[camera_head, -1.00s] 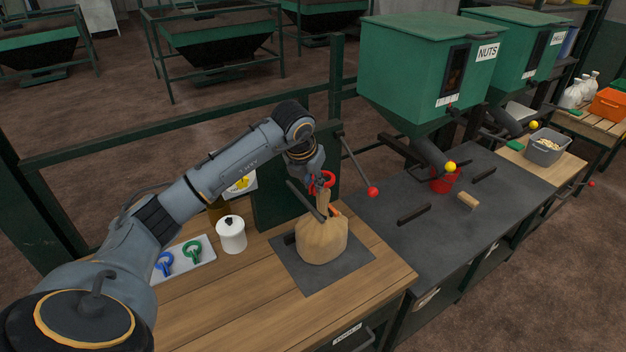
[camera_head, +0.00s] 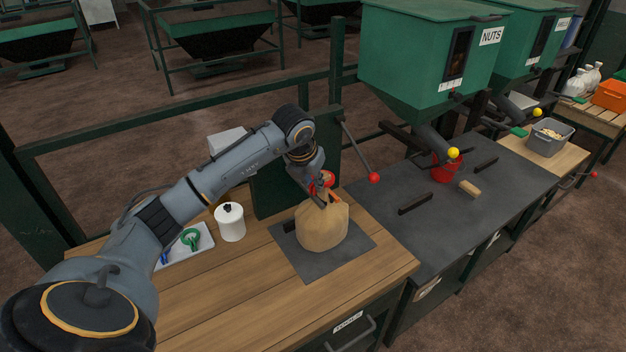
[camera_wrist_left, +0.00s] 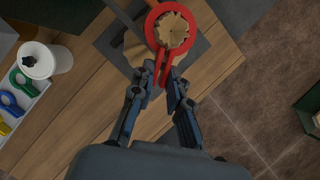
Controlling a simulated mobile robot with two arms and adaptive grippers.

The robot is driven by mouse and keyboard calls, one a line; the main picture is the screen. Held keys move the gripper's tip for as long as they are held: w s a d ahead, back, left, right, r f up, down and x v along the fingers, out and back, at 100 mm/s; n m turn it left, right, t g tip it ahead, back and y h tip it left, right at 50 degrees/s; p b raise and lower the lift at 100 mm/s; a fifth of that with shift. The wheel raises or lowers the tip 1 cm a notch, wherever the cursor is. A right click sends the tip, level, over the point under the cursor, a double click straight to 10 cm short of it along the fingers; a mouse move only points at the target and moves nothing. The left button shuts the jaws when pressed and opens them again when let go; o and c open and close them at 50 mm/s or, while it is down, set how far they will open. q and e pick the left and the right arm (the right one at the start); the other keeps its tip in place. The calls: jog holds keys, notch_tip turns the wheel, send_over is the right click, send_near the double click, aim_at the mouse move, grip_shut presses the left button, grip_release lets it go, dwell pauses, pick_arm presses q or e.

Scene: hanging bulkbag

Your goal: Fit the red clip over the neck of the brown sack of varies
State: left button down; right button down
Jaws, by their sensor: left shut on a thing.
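The brown sack (camera_head: 322,228) stands upright on a dark mat (camera_head: 285,250) on the wooden bench. My left gripper (camera_head: 323,190) is above it, shut on the handles of the red clip (camera_head: 329,177). In the left wrist view, the gripper (camera_wrist_left: 167,77) holds the red clip (camera_wrist_left: 153,30) by its handles. The clip's ring frames the ruffled top of the sack (camera_wrist_left: 174,29) from above. The frames do not clearly show how far the ring sits down the neck. My right gripper is not in view.
A white lidded pot (camera_head: 230,224) and a tray (camera_head: 202,243) with coloured clips stand left of the sack. A lever with a red knob (camera_head: 374,178) is to its right. A green NUTS hopper (camera_head: 425,50) overhangs the dark counter, with a red bucket (camera_head: 446,168) below.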

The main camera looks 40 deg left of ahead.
aim_at(312, 190)
pick_arm(q)
jog(key=shift+f+b, duration=1.5)
jog(key=shift+f, duration=0.45)
jog(key=c, duration=0.7)
grip_release()
jog(key=shift+o, duration=0.2)
jog(key=shift+r+p, duration=3)
jog(key=shift+r, duration=2.05)
